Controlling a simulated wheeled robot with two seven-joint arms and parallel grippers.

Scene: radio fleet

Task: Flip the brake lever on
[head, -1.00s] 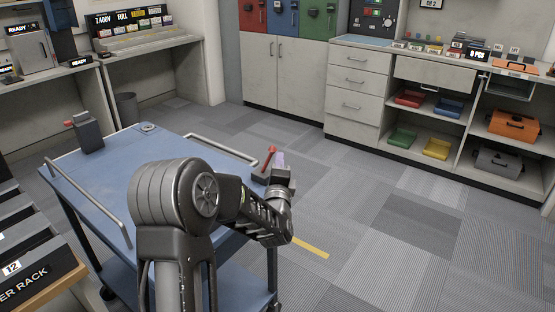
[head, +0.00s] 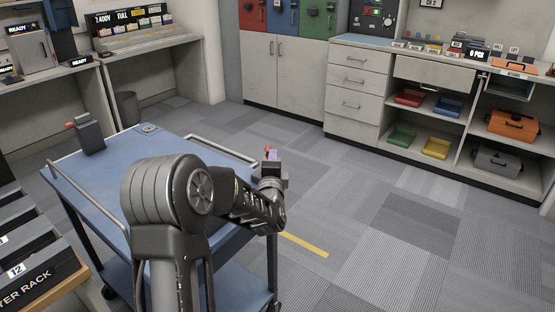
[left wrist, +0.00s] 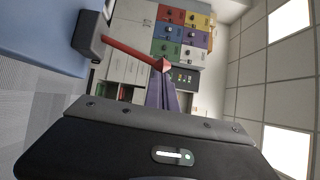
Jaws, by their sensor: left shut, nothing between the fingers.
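The brake lever is a red bar (left wrist: 132,50) on a dark base (left wrist: 90,34) at the blue cart's edge, seen in the left wrist view. In the head view only its red tip (head: 267,151) shows; my left wrist hides the rest. My left gripper (left wrist: 163,92) is shut and empty, with purple fingers. Its fingertips are by the lever's free end; I cannot tell whether they touch. In the head view a bit of its fingers (head: 273,157) shows past my wrist at the cart's right edge. My right gripper is not in view.
A battery rack (head: 35,275) stands at lower left. Cabinets and shelves line the back. Carpet right of the cart is clear.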

